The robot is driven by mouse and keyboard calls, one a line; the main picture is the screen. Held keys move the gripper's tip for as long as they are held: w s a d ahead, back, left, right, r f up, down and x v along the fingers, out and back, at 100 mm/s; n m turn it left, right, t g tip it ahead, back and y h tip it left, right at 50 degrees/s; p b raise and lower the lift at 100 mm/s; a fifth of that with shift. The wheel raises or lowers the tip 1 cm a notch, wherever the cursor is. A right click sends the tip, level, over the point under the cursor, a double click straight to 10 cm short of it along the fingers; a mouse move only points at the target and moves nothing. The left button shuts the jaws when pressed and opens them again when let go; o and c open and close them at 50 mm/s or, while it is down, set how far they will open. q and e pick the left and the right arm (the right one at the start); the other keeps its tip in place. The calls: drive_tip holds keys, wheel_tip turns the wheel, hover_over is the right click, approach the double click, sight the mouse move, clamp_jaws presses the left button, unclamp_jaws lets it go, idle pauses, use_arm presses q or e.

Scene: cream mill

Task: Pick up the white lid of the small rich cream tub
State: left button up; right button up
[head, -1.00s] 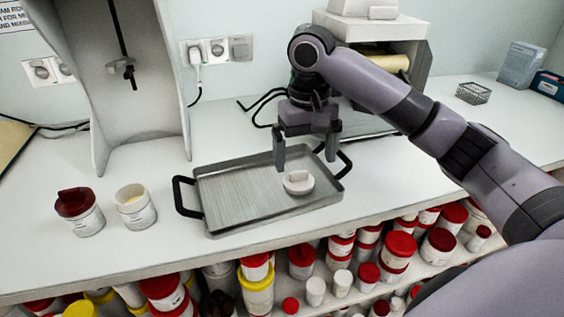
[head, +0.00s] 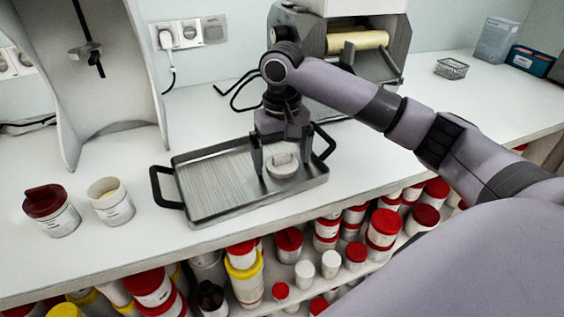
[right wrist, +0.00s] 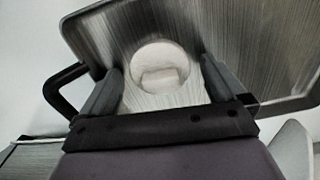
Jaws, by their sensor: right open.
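The white lid (head: 282,168) lies on the right part of a grey metal tray (head: 205,212), with a raised grip on its top. My right gripper (head: 282,170) is open above it, its fingers on either side of the lid. In the right wrist view the lid (right wrist: 160,66) shows between and just beyond the open fingertips. I cannot tell whether the fingers touch it. An open white tub (head: 111,203) with cream-coloured contents stands on the counter left of the tray. My left gripper is not in view.
A tub with a dark red lid (head: 51,209) stands left of the open tub. The tray has black handles. A machine with a roller (head: 357,42) stands behind it. Several red-lidded and yellow-lidded tubs fill the shelf below. The counter (head: 470,110) at the right is mostly clear.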

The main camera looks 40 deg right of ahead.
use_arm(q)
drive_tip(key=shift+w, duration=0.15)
use_arm(e)
drive_tip(key=c, duration=1)
drive_tip(key=shift+r, duration=0.1)
